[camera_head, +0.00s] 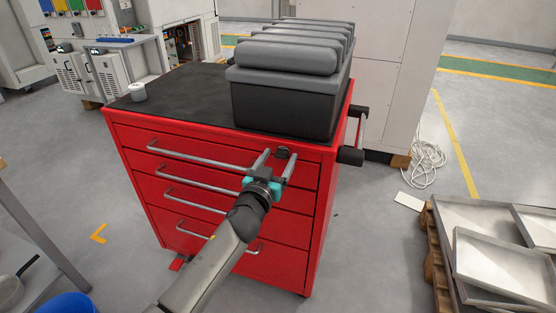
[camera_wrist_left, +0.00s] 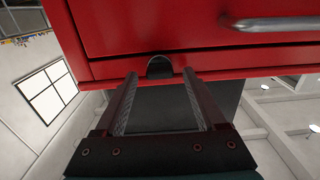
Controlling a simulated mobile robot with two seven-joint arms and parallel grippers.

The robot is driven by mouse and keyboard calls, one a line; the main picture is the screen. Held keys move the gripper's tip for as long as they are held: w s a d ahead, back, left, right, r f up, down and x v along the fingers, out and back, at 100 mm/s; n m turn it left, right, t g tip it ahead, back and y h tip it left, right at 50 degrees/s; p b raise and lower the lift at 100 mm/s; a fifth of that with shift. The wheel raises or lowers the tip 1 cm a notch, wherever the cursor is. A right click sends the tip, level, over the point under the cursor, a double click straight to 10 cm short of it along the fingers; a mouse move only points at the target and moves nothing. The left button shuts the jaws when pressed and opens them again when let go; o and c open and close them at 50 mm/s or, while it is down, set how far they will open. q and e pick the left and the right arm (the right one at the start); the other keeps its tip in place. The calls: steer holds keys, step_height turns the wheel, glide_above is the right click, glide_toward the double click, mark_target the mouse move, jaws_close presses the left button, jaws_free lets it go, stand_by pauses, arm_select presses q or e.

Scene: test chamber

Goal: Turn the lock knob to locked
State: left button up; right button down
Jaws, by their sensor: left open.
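The lock knob (camera_head: 283,152) is a small dark knob at the top right of the red tool cabinet's front (camera_head: 224,187). In the left wrist view the knob (camera_wrist_left: 159,66) shows as a dark rounded shape on the red edge. My left gripper (camera_head: 277,157) is open and points at the cabinet front. In the left wrist view the open fingers (camera_wrist_left: 160,76) stand on either side of the knob, their tips close to it with gaps visible. I cannot tell the knob's turned position. My right gripper is not in view.
Drawer handles (camera_head: 200,153) stick out left of and below my gripper. A black side handle (camera_head: 351,156) juts out right. Metal trays (camera_head: 500,262) lie on a pallet at lower right.

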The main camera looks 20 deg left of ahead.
arm_select(q)
steer(key=shift+c, duration=0.4)
jaws_close()
